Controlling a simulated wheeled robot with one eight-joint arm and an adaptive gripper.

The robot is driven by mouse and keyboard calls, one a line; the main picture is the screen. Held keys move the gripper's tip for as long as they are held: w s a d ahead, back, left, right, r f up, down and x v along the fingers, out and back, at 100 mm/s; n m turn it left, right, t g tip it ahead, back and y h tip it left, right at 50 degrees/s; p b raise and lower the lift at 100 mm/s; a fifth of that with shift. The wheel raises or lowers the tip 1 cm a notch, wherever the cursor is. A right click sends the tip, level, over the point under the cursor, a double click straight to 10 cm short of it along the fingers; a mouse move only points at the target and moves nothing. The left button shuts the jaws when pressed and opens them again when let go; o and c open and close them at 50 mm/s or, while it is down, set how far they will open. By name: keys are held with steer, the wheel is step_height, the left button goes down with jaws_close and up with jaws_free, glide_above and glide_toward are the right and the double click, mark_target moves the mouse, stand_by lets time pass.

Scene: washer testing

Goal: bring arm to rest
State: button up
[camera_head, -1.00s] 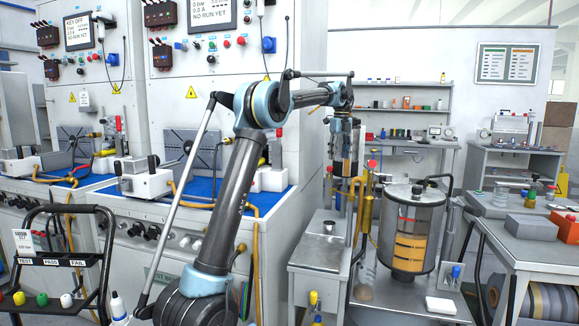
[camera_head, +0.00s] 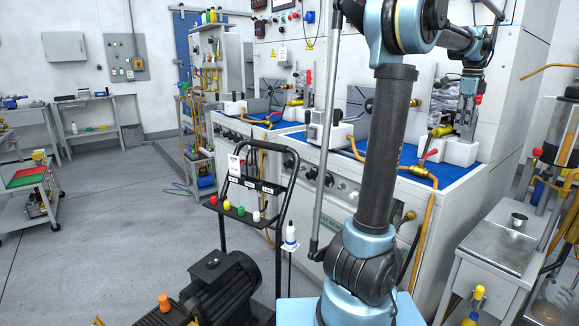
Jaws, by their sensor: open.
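My arm rises in front of me, bent at the elbow near the top of the head view and reaching over to the right. My gripper (camera_head: 468,132) hangs down at the end of it, in front of the right part of the test bench (camera_head: 418,172). It is open, and I see nothing held in it. A red-handled valve and white blocks (camera_head: 458,152) show close to its fingertips in the picture. I cannot tell whether the fingers touch anything there.
A black trolley (camera_head: 285,185) with coloured caps stands left of my arm. A dark motor (camera_head: 222,285) is low in front. A metal side table (camera_head: 495,245) with a cup (camera_head: 518,221) is at right. The grey floor (camera_head: 110,215) at left is open.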

steer(key=s+a+f+n, duration=0.2)
steer(key=a+f+n, duration=0.15)
steer(key=a, duration=0.65)
steer(key=s+a+f+n, duration=0.25)
steer(key=a+n, duration=0.25)
steer(key=a, duration=0.5)
steer(key=s+a+f+n, duration=0.1)
steer(key=a+f+n, duration=0.35)
steer(key=a, duration=0.65)
steer(key=s+a+f+n+t, duration=0.1)
steer(key=s+a+f+n, duration=1.3)
steer(key=f, duration=0.5)
steer(key=shift+s+a+f+t, duration=0.2)
steer(key=shift+s+a+t, duration=0.35)
steer(key=shift+s, duration=0.6)
steer(key=shift+a, duration=0.1)
steer(key=c, duration=0.3)
